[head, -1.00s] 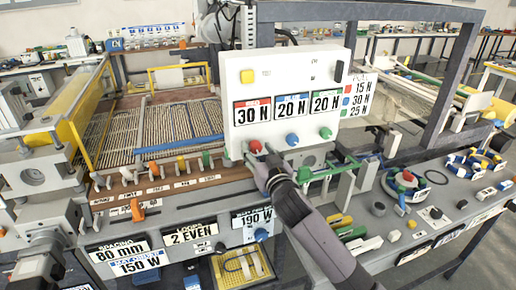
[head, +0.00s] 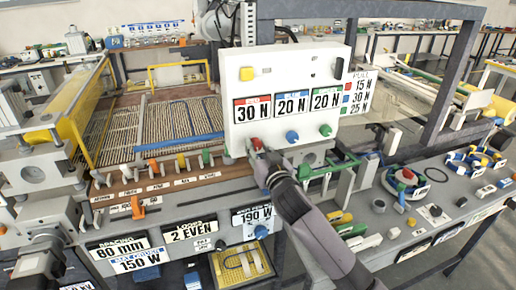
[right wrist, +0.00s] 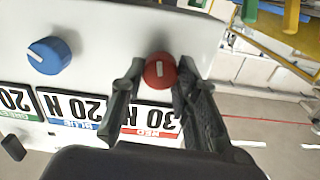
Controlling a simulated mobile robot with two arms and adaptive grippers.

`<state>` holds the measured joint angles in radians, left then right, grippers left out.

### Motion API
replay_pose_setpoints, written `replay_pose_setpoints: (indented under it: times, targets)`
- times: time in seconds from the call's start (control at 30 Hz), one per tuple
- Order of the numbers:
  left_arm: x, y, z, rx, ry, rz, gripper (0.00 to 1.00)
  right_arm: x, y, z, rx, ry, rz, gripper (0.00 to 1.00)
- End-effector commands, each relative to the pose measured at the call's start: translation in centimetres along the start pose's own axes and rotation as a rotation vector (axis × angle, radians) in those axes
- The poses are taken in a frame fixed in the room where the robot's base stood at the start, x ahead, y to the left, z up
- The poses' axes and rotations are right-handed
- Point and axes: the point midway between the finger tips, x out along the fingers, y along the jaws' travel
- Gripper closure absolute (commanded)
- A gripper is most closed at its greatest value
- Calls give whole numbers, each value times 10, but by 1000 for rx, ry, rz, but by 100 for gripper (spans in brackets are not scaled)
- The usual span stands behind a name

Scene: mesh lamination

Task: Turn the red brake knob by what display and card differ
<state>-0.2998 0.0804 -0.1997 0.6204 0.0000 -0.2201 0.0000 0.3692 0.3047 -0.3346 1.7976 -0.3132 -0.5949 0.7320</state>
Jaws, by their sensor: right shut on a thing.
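The white panel (head: 290,70) carries a red knob (head: 256,143), a blue knob (head: 292,136) and a green knob (head: 326,130). Its display (head: 288,105) reads red 30 N, blue 20 N and green 20 N. The card (head: 358,92) to its right, headed PULL, reads red 15 N, blue 30 N and green 25 N. My right gripper (head: 264,159) is at the red knob. In the right wrist view its fingers (right wrist: 154,82) stand on both sides of the red knob (right wrist: 160,70), shut on it. My left gripper does not show clearly.
The blue knob (right wrist: 48,55) sits beside my right fingers in the wrist view. A yellow button (head: 247,74) and a black switch (head: 339,68) are higher on the panel. A row of coloured levers (head: 181,162) and a red mushroom button (head: 408,174) are on the machine front.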

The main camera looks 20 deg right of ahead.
Motion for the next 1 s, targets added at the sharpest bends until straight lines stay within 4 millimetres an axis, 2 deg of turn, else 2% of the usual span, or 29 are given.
replay_pose_setpoints:
  times: [0.23, 0.47, 1.0]
  targets:
    - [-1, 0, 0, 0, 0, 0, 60, 0, 0, 0, -22, 0, 0, 100]
    - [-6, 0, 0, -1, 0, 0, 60, 0, 0, -1, -125, -1, 0, 100]
    - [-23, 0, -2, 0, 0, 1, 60, 0, -1, -1, -615, -1, 0, 100]
